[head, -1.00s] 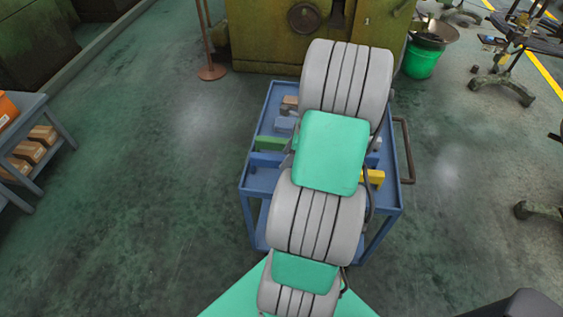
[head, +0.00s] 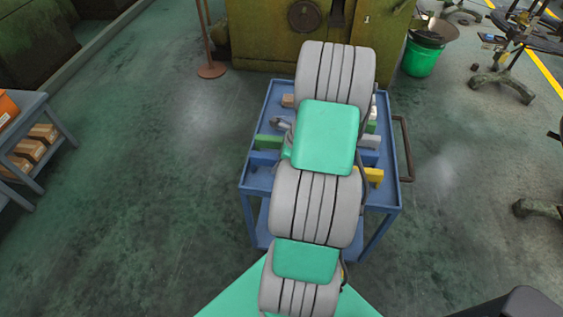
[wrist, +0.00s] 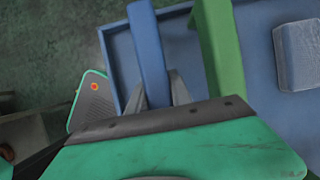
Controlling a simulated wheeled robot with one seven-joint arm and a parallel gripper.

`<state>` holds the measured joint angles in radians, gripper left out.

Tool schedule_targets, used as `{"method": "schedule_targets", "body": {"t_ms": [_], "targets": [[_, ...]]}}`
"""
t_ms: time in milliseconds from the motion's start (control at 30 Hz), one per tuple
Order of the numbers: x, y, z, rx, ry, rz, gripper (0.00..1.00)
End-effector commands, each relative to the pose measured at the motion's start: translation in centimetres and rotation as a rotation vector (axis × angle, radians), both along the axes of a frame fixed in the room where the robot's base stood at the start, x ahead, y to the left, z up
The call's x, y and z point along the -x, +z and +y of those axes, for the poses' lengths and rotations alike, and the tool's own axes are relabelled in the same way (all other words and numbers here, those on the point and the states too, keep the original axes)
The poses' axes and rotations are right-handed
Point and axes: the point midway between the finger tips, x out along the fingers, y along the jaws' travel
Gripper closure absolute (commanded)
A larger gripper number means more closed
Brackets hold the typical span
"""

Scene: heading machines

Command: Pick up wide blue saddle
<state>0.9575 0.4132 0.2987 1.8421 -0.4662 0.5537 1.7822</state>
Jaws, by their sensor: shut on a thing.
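A long blue piece (wrist: 148,45), which I take to be the wide blue saddle, lies between the grey fingers of my gripper (wrist: 162,92) in the wrist view. The fingers are shut on its near end. In the head view its left part (head: 264,159) shows at the cart's left side, and my arm hides the rest and my gripper. I cannot tell whether it is clear of the cart's top. Another blue piece (head: 368,158) shows right of my arm.
A green piece (wrist: 222,50) stands close beside the held piece, with a grey block (wrist: 297,56) beyond. The blue cart (head: 253,186) also bears a yellow piece (head: 375,176) and other blocks. A green machine (head: 265,40) stands behind; open floor lies left.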

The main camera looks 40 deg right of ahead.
Motion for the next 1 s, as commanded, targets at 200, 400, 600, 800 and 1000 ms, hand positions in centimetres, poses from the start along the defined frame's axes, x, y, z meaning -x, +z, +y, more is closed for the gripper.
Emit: {"method": "schedule_targets", "body": {"t_ms": [200,400,600,800,1000], "targets": [[0.0,0.0,0.0,0.0,0.0,0.0,1.0],[0.0,0.0,0.0,0.0,0.0,0.0,1.0],[0.0,0.1,0.0,0.0,0.0,0.0,1.0],[0.0,0.2,-0.1,0.001,0.0,-0.001,1.0],[-0.1,2.5,-0.2,0.006,0.0,-0.005,1.0]]}}
